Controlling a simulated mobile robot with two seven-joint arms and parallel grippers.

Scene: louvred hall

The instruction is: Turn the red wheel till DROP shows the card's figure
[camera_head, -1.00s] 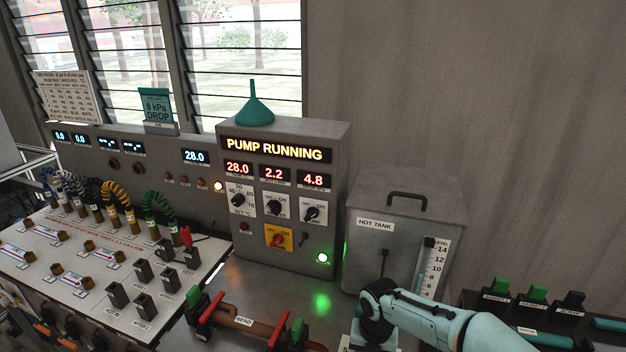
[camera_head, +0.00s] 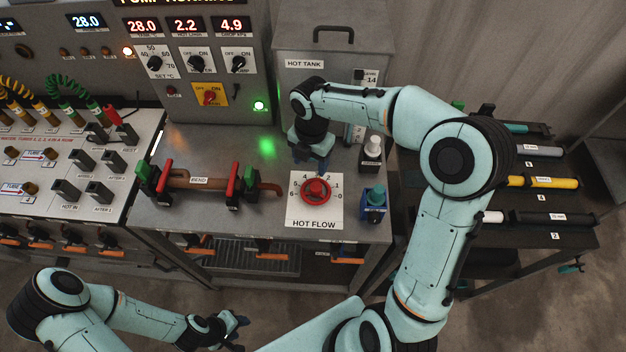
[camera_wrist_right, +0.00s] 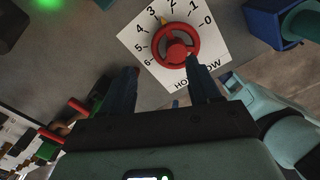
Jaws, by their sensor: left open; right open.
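The red wheel (camera_head: 316,190) sits on the white HOT FLOW plate (camera_head: 301,217), on the metal bench. In the right wrist view the red wheel (camera_wrist_right: 194,42) has a yellow mark at its rim, near the 2 and 3. My right gripper (camera_head: 314,168) is open just behind the wheel; in the right wrist view its fingers (camera_wrist_right: 160,74) are apart, with no visible hold on the wheel. The DROP display (camera_head: 232,24) reads 4.9. The card is out of view now; earlier it read 8 kPa DROP. My left gripper (camera_head: 238,326) is open, low in front of the bench.
A blue valve block (camera_head: 373,208) stands right of the plate, with a white-knobbed block (camera_head: 372,152) behind it. The BEND pipe (camera_head: 208,181) with red and green clamps lies to the left. The hot tank (camera_head: 320,42) stands behind. A dark rack (camera_head: 540,205) is at the right.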

